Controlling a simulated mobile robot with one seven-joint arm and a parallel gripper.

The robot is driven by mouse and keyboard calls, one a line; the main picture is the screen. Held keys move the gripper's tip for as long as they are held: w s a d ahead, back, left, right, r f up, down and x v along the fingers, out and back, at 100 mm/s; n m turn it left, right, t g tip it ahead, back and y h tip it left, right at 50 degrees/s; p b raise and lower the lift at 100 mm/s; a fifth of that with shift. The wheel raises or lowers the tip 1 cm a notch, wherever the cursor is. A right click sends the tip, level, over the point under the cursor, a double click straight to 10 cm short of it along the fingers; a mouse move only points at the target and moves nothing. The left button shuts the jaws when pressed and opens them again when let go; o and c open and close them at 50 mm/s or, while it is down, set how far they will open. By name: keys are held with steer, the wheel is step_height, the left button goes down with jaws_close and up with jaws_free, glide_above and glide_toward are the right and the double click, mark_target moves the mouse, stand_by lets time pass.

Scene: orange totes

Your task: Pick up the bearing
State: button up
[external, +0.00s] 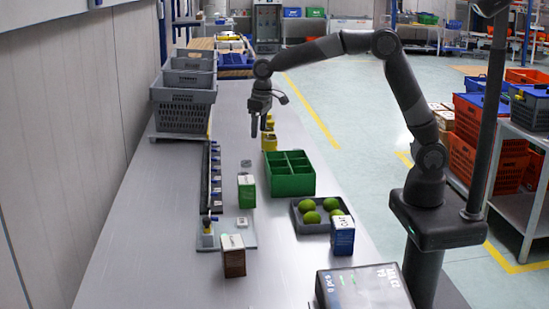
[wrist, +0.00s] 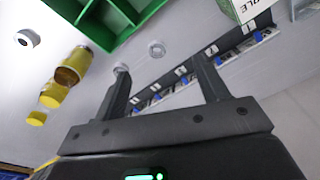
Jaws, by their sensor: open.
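In the external view a small grey piece (external: 246,163) lies left of the green crate. My gripper (external: 260,131) points down above the table, behind the crate. Its fingers are apart and empty in the wrist view (wrist: 162,75).
A green divided crate (external: 290,174) stands near my gripper. Yellow containers (external: 269,141) stand close beside the gripper. A dark rail with blue parts (external: 212,175) runs along the left. Grey totes (external: 183,110) stand at the back left. The table's front left is clear.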

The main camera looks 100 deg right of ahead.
steer(key=m+g, duration=0.1)
glide_above(243, 174)
step_height(243, 174, down, 7)
steer(key=f, duration=1.1)
steer(key=shift+a+f, duration=0.15)
steer(key=shift+a, duration=0.05)
steer(key=c, duration=1.1)
